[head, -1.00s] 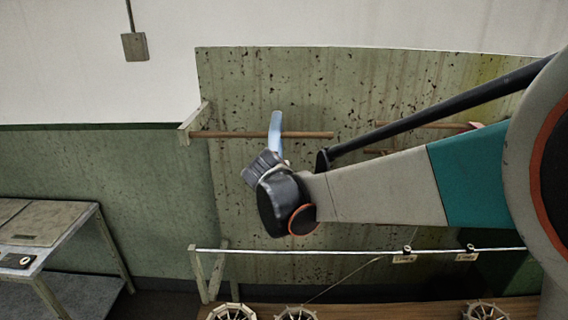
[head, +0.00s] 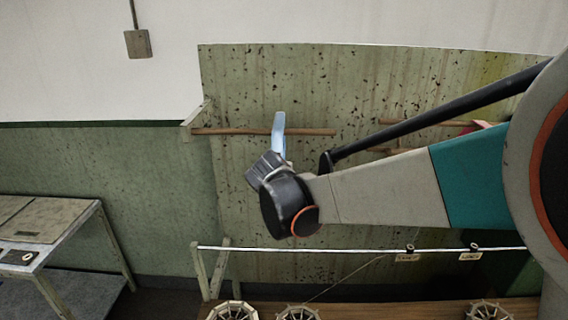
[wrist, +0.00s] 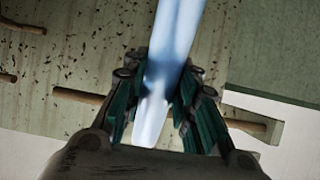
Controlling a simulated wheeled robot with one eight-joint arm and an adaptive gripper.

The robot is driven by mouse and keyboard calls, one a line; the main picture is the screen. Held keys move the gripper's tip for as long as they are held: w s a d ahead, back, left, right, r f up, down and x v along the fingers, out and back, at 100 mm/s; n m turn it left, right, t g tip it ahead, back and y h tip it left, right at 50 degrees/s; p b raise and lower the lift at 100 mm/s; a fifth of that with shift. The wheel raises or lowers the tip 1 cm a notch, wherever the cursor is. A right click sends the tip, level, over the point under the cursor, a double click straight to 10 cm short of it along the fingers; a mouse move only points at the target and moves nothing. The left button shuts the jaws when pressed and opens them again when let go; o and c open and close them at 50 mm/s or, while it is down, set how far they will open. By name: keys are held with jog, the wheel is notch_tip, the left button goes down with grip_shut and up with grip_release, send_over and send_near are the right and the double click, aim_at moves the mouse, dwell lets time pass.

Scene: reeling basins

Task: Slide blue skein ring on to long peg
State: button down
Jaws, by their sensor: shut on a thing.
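The blue skein ring (head: 278,133) shows edge-on in the head view as a pale blue band, upright across the long peg. The long wooden peg (head: 225,131) runs level from a bracket on the left. The ring covers a short stretch of the peg, with peg showing on both sides. I cannot tell for sure whether the peg passes through it. My gripper (wrist: 158,100) is shut on the lower part of the ring (wrist: 176,40) in the wrist view. The peg (wrist: 78,96) shows on both sides of the fingers there.
A pale bracket (head: 195,118) holds the peg's left end by the stained green panel (head: 300,80). Shorter pegs (head: 415,123) are at the right, partly behind my arm. A thin rail (head: 330,250) runs below, over a bench with several spoked reels (head: 232,311). A table (head: 50,222) stands left.

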jog(key=shift+f, duration=0.15)
jog(key=c, duration=1.2)
grip_release()
jog(key=shift+o, duration=1.2)
jog(key=p+v, duration=0.4)
jog(key=v, duration=0.7)
